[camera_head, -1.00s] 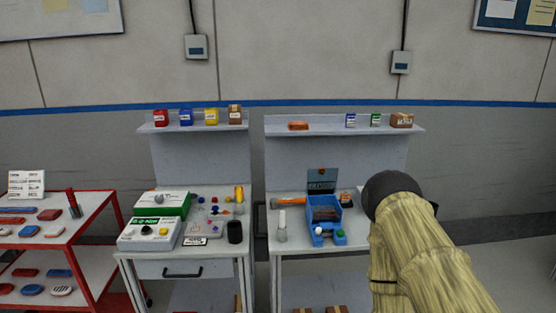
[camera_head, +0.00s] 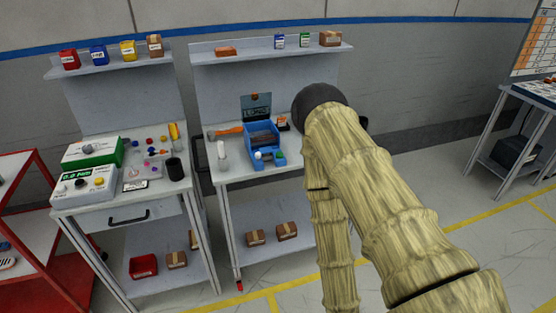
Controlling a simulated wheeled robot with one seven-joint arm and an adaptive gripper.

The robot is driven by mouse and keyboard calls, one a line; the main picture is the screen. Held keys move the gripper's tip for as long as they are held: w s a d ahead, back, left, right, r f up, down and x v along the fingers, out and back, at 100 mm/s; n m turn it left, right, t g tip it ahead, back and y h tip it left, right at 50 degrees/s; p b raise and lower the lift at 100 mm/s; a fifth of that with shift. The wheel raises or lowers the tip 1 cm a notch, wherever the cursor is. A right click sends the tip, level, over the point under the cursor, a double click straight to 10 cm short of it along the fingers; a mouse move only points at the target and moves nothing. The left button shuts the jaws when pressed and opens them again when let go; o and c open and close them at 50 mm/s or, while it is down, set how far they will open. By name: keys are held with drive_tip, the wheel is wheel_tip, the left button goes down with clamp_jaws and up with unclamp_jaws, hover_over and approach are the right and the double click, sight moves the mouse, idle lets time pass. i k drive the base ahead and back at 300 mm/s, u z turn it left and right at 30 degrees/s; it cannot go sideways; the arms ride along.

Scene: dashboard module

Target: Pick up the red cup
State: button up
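I cannot make out a clear red cup. A small red container with a pale label (camera_head: 69,60) stands at the left end of the upper left shelf, and its exact kind is too small to tell. A red open bin (camera_head: 143,266) sits on the lower shelf under the left workbench. My arm in a tan ribbed sleeve rises from the lower right to a dark rounded joint in front of the right bench. A second sleeved section hangs below that joint. My gripper is not visible.
The left bench (camera_head: 112,211) holds green and white instrument boxes and a black cup (camera_head: 175,169). The right bench (camera_head: 209,176) holds a blue tray unit (camera_head: 262,137) and an orange-handled tool. A red cart (camera_head: 35,205) stands far left. Open floor lies at right.

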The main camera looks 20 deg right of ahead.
sight(71, 59)
drive_tip(key=u, duration=0.65)
drive_tip(key=k, duration=1.05)
drive_tip(key=u, duration=1.85)
drive_tip(key=i, duration=3.35)
drive_tip(key=z, duration=1)
drive_tip(key=i, duration=1)
drive_tip(key=z, duration=1.7)
drive_tip(key=i, duration=0.7)
drive_tip(key=z, duration=0.5)
